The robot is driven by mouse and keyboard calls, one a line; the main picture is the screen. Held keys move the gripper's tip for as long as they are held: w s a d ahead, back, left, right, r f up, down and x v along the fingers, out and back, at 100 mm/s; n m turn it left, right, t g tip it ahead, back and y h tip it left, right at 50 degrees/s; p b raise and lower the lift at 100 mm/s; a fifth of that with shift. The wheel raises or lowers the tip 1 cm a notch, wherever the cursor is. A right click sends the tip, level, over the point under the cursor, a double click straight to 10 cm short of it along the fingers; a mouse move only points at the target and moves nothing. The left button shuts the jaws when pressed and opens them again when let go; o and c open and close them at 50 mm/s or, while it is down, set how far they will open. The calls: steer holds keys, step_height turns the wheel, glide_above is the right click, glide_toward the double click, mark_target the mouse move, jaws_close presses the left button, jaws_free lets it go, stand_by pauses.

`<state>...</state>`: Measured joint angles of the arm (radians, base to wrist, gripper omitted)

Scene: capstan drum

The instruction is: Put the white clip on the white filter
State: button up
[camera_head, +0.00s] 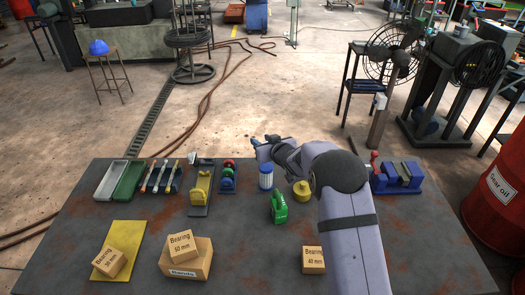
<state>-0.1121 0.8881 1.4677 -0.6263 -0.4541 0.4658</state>
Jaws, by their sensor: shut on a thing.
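The white filter (265,178) stands upright on the table, a white cylinder with blue ends. My gripper (258,143) is above and beyond the filter, at the far edge of the table as seen here, apart from the filter. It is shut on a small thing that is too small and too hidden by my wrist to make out. I cannot pick out the white clip anywhere in this view.
A yellow round can (302,191) and a green jug (279,207) stand near the filter. A blue vise (398,178) is at right. Trays, tools and a yellow block (202,187) line the left. Boxes (186,258) stand in front. The table's middle left is clear.

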steer(key=shift+f+p, duration=0.45)
steer(key=shift+f, duration=1.6)
steer(key=shift+f, duration=0.2)
steer(key=o, duration=1)
steer(key=shift+r, duration=0.1)
steer(key=shift+b+v, duration=1.6)
steer(key=shift+v, duration=4.45)
